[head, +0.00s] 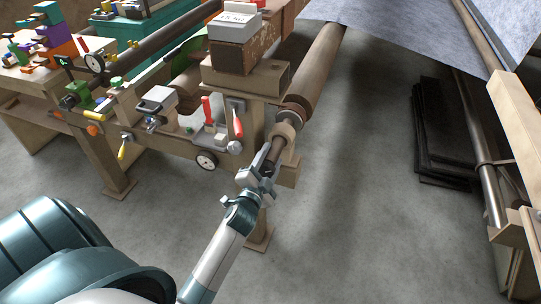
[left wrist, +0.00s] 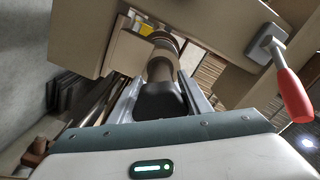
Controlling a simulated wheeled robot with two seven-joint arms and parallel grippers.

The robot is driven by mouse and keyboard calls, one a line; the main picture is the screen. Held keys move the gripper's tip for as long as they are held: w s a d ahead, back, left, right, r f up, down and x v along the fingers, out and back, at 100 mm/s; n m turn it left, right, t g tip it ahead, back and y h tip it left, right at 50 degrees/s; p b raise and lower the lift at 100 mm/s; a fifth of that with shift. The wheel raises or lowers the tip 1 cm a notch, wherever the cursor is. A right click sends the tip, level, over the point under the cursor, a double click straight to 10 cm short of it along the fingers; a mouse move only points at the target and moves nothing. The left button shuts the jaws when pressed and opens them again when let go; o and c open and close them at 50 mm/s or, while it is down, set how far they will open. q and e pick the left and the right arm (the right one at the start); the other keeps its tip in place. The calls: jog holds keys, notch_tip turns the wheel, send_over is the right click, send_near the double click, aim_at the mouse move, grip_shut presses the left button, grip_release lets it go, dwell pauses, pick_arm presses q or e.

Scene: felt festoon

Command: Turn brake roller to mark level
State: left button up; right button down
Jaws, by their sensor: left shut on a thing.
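The brake roller (head: 318,72) is a long brown cylinder running away from me beneath the grey felt, with a pale collar and a narrower shaft at its near end. My left gripper (head: 267,166) is at that near shaft end, shut on it. In the left wrist view the shaft (left wrist: 161,66) runs between the two fingers (left wrist: 165,98), with a dark end piece close to the palm. A level mark cannot be made out in either view. My right gripper is not in view.
A wooden frame post (head: 257,125) stands just left of the shaft. Red-handled levers (head: 237,122) and a dial wheel (head: 206,160) sit on the frame nearby. Grey felt (head: 400,30) hangs at the upper right.

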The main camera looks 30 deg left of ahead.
pick_arm(q)
jog(key=m, duration=0.3)
jog(key=shift+m+p, duration=0.3)
jog(key=shift+p, duration=0.1)
jog(key=shift+m, duration=1.6)
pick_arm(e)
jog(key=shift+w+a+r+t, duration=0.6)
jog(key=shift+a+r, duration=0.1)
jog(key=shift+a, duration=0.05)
pick_arm(q)
jog(key=o, duration=1.1)
jog(key=shift+c, duration=0.2)
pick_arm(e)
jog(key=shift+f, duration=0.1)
pick_arm(q)
jog(key=b+v, duration=0.2)
jog(key=v, duration=1.5)
jog(key=shift+s, duration=0.2)
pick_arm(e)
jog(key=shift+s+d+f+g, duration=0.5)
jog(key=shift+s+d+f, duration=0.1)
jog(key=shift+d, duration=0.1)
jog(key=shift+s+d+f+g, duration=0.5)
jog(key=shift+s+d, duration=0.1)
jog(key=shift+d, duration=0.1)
pick_arm(q)
jog(key=shift+f, duration=0.1)
